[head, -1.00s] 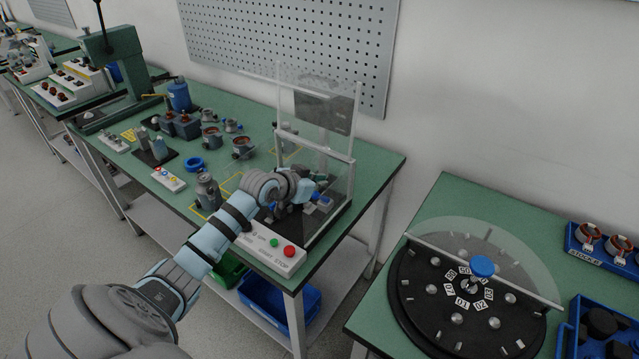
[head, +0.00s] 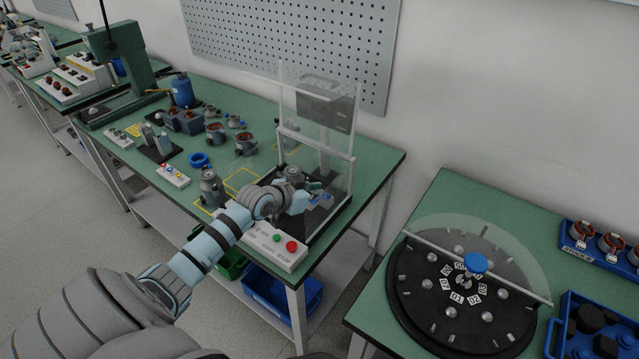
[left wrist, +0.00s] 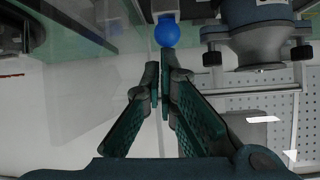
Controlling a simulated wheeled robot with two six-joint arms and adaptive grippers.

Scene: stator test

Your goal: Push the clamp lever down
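A round blue knob (left wrist: 167,32), which looks like the clamp lever's end, shows at the top of the left wrist view, against a pale block. My left gripper (left wrist: 161,62) has its green-padded fingers close together with nothing seen between them. The tips are just short of the knob in that picture; I cannot tell if they touch. In the head view my left gripper (head: 312,187) is inside the clear-guarded test station, beside a grey motor housing (head: 292,174). That housing likely shows at upper right in the wrist view (left wrist: 262,40). The lever is hard to make out in the head view.
Clear guard panels (head: 318,115) rise around the station. A white control box (head: 272,244) with green and red buttons stands in front, under my left arm. Stators and other parts lie on the green bench to the left. A round dial fixture (head: 465,300) stands on the right table.

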